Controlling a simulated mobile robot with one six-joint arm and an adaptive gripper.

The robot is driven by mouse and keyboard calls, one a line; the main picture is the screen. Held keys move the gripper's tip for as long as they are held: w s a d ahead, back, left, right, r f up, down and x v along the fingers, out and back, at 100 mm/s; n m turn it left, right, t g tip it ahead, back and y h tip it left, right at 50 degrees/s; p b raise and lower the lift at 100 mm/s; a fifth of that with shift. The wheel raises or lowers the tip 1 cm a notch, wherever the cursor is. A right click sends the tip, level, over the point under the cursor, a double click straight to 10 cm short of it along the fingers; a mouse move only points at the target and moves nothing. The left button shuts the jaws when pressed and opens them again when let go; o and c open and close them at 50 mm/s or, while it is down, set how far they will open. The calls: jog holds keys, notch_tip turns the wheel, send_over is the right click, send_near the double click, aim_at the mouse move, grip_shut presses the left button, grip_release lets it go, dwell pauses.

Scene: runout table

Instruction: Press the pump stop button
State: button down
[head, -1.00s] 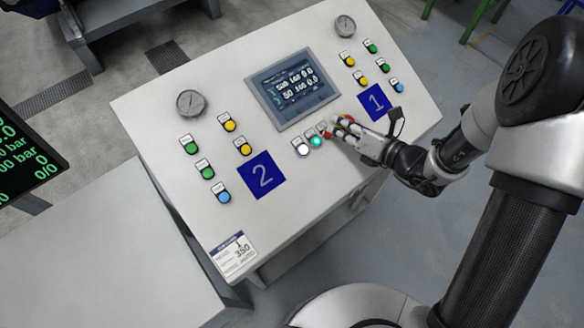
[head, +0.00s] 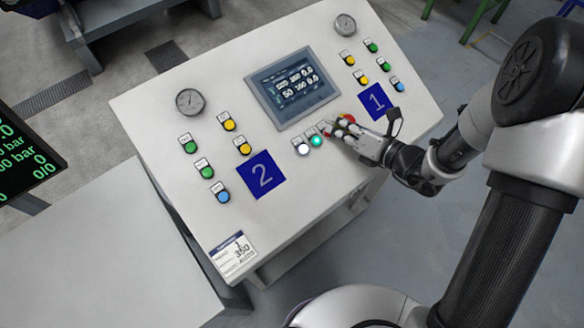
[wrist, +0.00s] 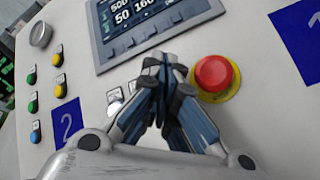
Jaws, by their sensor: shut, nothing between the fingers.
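The white control panel (head: 310,195) has a row of buttons under its screen: a white button (head: 303,149), a green button (head: 316,141), and a spot beside them that my gripper covers. A red mushroom button on a yellow ring (head: 346,118) sits at the right end; it shows large in the wrist view (wrist: 212,74). The labels are too small to read, so I cannot tell which is pump stop. My gripper (head: 334,131) is shut and empty, its tips at the panel just left of the mushroom button. Whether they touch a button is hidden.
The screen (head: 292,87) lies just above the button row. Yellow, green and blue buttons stand on both sides, by blue plates marked 2 (head: 261,175) and 1 (head: 376,101). Gauges (head: 190,101) sit near the panel's top. The panel below the row is clear.

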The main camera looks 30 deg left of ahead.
jog(key=shift+w+a+f+b, duration=0.1)
jog(key=shift+a+f+b, duration=0.1)
jog(key=shift+f+b, duration=0.2)
dwell(0.4)
jog(key=shift+r, duration=0.1)
jog(key=shift+d+r+p, duration=0.35)
jog(key=shift+r+p, duration=0.35)
jog(key=shift+p, duration=0.1)
jog(key=shift+r, duration=0.1)
jog(key=shift+s+d+r+p, duration=0.2)
jog(key=shift+d+r+p, duration=0.2)
jog(key=shift+r+p, duration=0.45)
jog(key=shift+s+d+r+p, duration=0.25)
jog(key=shift+d+r+p, duration=0.15)
jog(key=shift+r+p, duration=0.4)
jog(key=shift+s+d+r+p, duration=0.2)
jog(key=shift+d+r+p, duration=0.2)
jog(key=shift+r+p, duration=0.45)
jog(key=shift+r, duration=0.15)
